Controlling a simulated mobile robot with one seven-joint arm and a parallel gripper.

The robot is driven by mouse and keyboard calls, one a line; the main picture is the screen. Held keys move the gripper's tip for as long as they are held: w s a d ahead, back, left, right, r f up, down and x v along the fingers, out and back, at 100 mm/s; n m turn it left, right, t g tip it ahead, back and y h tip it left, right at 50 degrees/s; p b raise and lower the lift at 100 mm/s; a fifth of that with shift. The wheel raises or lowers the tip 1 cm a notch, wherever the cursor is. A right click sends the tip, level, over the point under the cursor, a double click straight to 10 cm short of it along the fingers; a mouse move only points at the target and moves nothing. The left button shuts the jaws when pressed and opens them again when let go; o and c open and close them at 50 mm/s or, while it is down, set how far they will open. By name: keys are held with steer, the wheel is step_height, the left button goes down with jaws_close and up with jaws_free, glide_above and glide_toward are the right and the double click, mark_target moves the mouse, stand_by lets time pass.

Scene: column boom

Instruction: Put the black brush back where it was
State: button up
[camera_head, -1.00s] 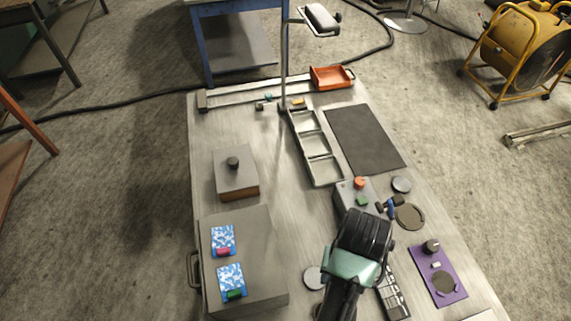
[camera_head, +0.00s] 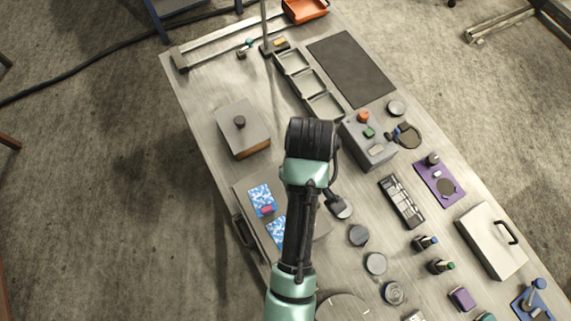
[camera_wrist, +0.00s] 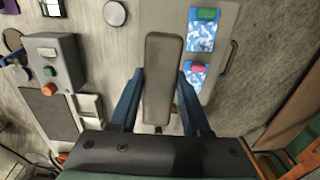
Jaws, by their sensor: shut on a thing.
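My gripper (camera_wrist: 160,100) is shut on a long block-like thing with rounded corners, which I take for the black brush (camera_wrist: 164,68). In the wrist view it stands between the two dark blue fingers, its broad face looking grey-brown. No bristles can be seen. In the head view the fingers are mostly hidden under my wrist, above the workbench (camera_head: 215,185). No empty place for the brush can be made out.
A large grey box (camera_wrist: 219,72) with blue-white packets lies right of the brush in the wrist view. A knobbed block (camera_head: 243,130) stands left of my wrist. A button box (camera_head: 368,150), a tray with several compartments (camera_head: 308,82) and a dark mat (camera_head: 350,68) lie right.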

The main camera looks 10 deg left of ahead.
steer(key=f, duration=0.4)
steer(key=shift+s+d+p, duration=0.1)
steer(key=shift+d+p, duration=0.2)
steer(key=shift+a+f+p, duration=0.1)
steer(key=shift+f+p, duration=0.3)
steer(key=shift+f, duration=1.75)
steer(key=shift+f, duration=0.15)
steer(key=o, duration=1.2)
step_height(320, 180, up, 12)
steer(key=shift+r, duration=0.2)
